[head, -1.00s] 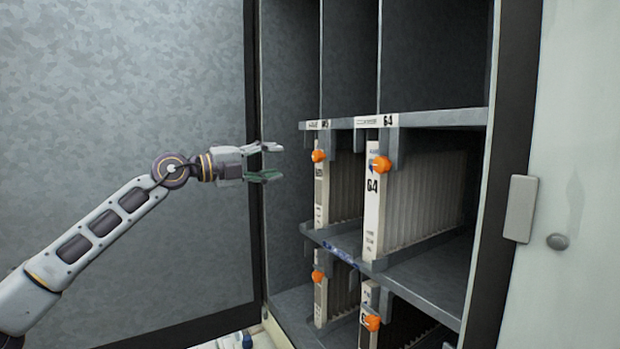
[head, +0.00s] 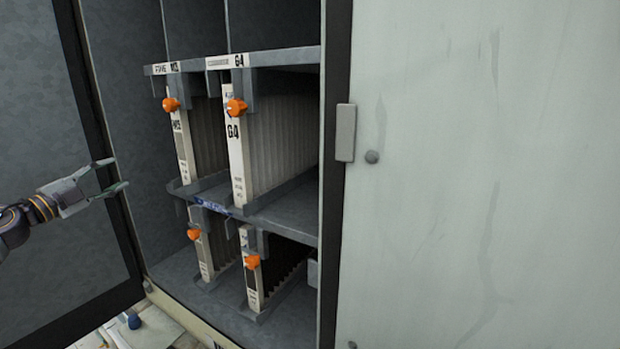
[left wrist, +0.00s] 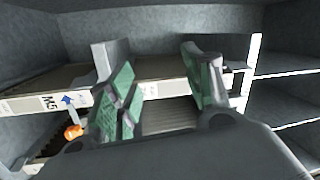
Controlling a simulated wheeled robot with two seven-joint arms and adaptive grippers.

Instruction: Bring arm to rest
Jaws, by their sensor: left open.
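My left gripper (head: 112,178) is at the left in the head view, in front of the cabinet's left side. Its two fingers are apart with nothing between them. In the left wrist view the fingers (left wrist: 160,95) with green pads are spread, facing a shelf edge with a label. They look clear of the shelf, though the exact gap cannot be told. My right gripper is not in view.
An open cabinet (head: 125,120) holds pleated filters, such as the upper one marked G4 (head: 236,150), with orange knobs (head: 236,107). An open door (head: 40,240) stands at left. A closed pale panel (head: 480,180) fills the right. Small items, one blue (head: 133,321), lie below.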

